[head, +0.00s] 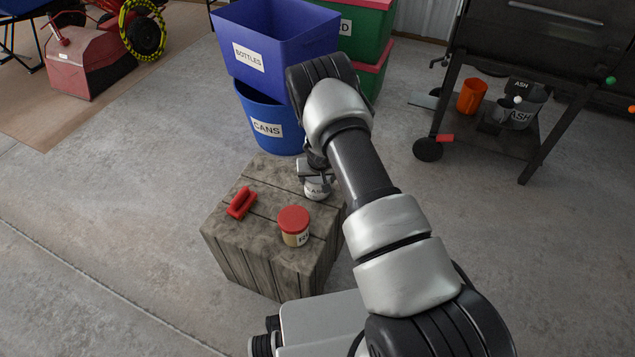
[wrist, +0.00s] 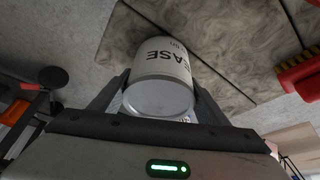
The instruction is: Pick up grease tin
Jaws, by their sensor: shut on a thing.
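The grease tin (head: 317,190) is a small white can with dark lettering, at the far right part of the wooden crate (head: 235,262). My gripper (head: 316,175) is above it and shut on it. In the wrist view the tin (wrist: 160,62) shows large between the two fingers of my gripper (wrist: 160,100), with "EASE" readable on its side. I cannot tell whether its base touches the crate top. Part of the tin is hidden by my gripper in the head view.
On the crate are a red-lidded jar (head: 294,226) and a red handled tool (head: 241,202). Behind stand a blue CANS bin (head: 268,122), a blue BOTTLES bin (head: 275,45) and green bins (head: 365,35). A dark grill cart (head: 535,60) is at right. Floor left of the crate is clear.

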